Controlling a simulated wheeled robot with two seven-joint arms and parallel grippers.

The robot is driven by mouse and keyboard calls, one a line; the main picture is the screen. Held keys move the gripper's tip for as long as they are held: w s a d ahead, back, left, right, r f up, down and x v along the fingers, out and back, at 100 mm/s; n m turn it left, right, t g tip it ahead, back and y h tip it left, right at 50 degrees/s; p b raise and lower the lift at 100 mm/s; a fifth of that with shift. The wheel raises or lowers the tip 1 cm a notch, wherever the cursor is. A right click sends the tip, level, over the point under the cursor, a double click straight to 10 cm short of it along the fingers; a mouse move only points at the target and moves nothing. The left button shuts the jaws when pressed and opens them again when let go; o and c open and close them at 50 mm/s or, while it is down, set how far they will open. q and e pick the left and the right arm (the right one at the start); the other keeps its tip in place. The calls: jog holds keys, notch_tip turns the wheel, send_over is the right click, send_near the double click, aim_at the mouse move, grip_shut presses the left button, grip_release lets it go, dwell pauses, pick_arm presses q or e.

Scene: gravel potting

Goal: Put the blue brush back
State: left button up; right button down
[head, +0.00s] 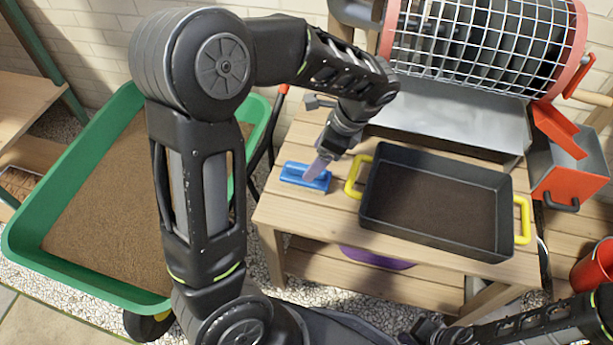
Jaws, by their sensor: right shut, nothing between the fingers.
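The blue brush (306,176) lies flat on the left part of the wooden table (290,209), left of the dark tray. My left arm comes in from the left and bends over the table. Its gripper (317,170) points down at the brush, with the pale fingertips over its middle. The fingers look close together and overlap the brush in the picture. I cannot tell whether they grip it or only stand over it. My right gripper (424,330) is low at the bottom edge, partly seen, shut and empty, away from the brush.
A dark tray (375,221) with yellow handles and soil stands right of the brush. Behind it is a wire drum (480,45) over a metal chute. A green soil bin (75,276) stands left, partly behind my arm. A red bucket (592,268) is at right.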

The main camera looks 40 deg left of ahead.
aim_at(306, 166)
pick_arm(q)
jog(key=shift+x, duration=0.9)
jog(key=b+x, duration=0.2)
jog(key=x, duration=0.3)
jog(key=shift+f+b, duration=0.1)
jog(key=shift+b, duration=0.25)
jog(key=shift+c, duration=0.6)
grip_shut()
notch_tip(306, 166, up, 10)
jog(key=p, duration=0.3)
jog(key=shift+p, duration=0.35)
